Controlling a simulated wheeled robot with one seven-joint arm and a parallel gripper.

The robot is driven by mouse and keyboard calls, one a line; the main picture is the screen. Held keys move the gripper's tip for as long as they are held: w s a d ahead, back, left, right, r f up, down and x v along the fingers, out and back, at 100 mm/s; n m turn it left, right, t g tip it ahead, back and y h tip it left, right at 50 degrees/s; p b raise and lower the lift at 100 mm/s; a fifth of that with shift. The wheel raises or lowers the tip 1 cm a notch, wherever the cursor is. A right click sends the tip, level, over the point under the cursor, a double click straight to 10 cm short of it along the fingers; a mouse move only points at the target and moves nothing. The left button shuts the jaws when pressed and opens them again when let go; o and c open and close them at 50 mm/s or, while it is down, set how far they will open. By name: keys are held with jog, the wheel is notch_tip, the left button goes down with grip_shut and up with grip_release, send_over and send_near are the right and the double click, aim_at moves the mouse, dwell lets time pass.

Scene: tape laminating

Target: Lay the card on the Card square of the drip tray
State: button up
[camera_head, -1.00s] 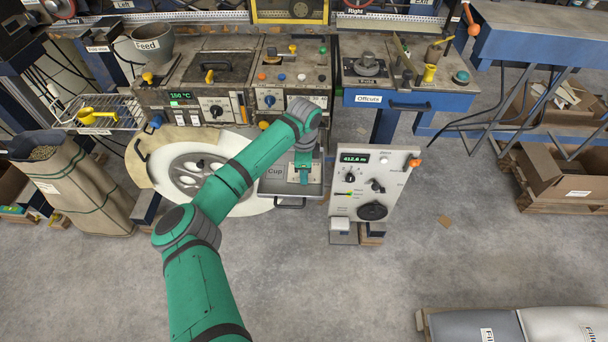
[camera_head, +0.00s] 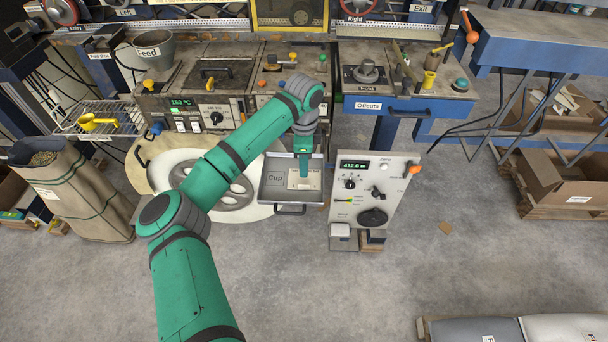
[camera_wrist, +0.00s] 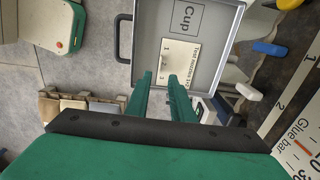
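The drip tray (camera_head: 269,199) is a shallow grey metal tray with a front handle. Its "Cup" square (camera_wrist: 186,17) shows in the wrist view. The card (camera_wrist: 190,52), a small pale printed rectangle, lies flat on the tray floor beside that square. The card also shows in the head view (camera_head: 307,184), partly behind my gripper. No outline of the Card square shows around it, so I cannot tell how well they line up. My gripper (camera_wrist: 160,75) points at the tray, its two green fingers apart with a gap between them. The card appears just past the fingertips.
A panel with a dial and display (camera_head: 372,195) stands right of the tray. A large pale disc (camera_head: 165,172) is to its left. The machine front with its knobs (camera_head: 215,118) is behind. Open concrete floor (camera_head: 300,280) lies in front.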

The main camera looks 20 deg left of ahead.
jog(key=s+d+r+m+h, duration=0.1)
jog(key=s+d+m+h, duration=0.15)
jog(key=d, duration=0.85)
jog(key=s+d+m+h, duration=0.15)
jog(key=d+h, duration=0.25)
jog(key=d, duration=0.6)
jog(key=s+d+r+m+h, duration=0.1)
jog(key=d+m+h, duration=0.25)
jog(key=d, duration=0.75)
jog(key=s+d+r+m+h, duration=0.2)
jog(key=s+d+r+h, duration=1)
jog(key=d+r+h, duration=0.25)
jog(key=s+a+f+n+t+y, duration=0.35)
jog(key=a+n+t+y, duration=0.35)
jog(key=n+t, duration=0.55)
jog(key=s+a+f+n+t+y, duration=0.2)
jog(key=s+a+n+t+y, duration=0.25)
jog(key=n+t+y, duration=0.6)
jog(key=s+a+f+g+y, duration=0.3)
jog(key=s+a+f, duration=0.4)
jog(key=s, duration=0.3)
jog(key=s+a+f+n+g+y, duration=0.1)
jog(key=s+a+f+g+y, duration=0.3)
jog(key=s+a+f, duration=0.4)
jog(key=shift+s+a+f+g, duration=0.15)
jog(key=shift+s+f+g, duration=0.25)
jog(key=shift+s+f, duration=0.6)
